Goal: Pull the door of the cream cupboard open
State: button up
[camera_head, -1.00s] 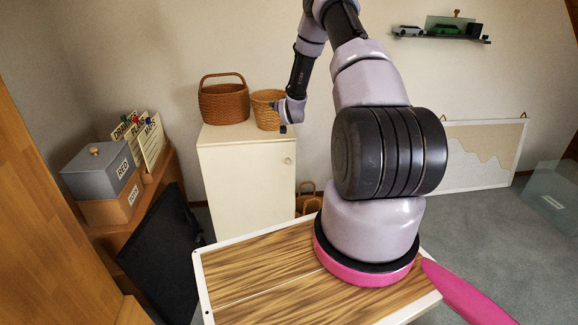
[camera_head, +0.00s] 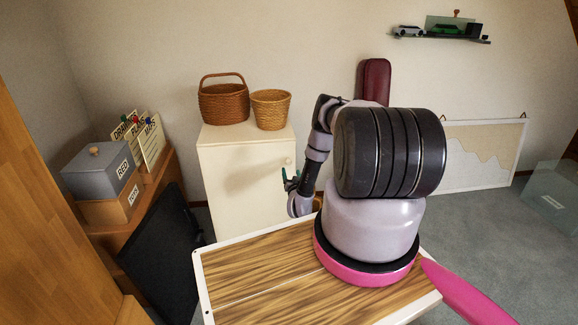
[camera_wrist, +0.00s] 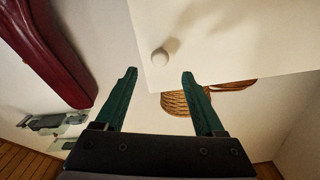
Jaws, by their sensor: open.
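The cream cupboard (camera_head: 235,185) stands against the back wall, its door shut. Its round knob (camera_head: 287,161) is near the top right of the door. In the wrist view the pale knob (camera_wrist: 159,57) shows on the cupboard door (camera_wrist: 225,40), just beyond and between the fingertips. My gripper (camera_head: 290,174) is in front of the door, a little below the knob in the head view. Its green fingers, also in the wrist view (camera_wrist: 159,75), are spread apart with nothing between them. The fingers look apart from the knob.
Two wicker baskets, a brown one (camera_head: 223,103) and a tan one (camera_head: 271,110), stand on the cupboard. A dark panel (camera_head: 163,255) leans at left before a shelf with boxes (camera_head: 100,172). A wall shelf (camera_head: 440,38) holds toy cars.

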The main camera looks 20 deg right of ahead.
aim_at(289, 164)
jog(key=x, duration=0.7)
jog(key=shift+w+d+f, duration=0.1)
jog(key=shift+w, duration=0.2)
grip_shut()
dwell(1.0)
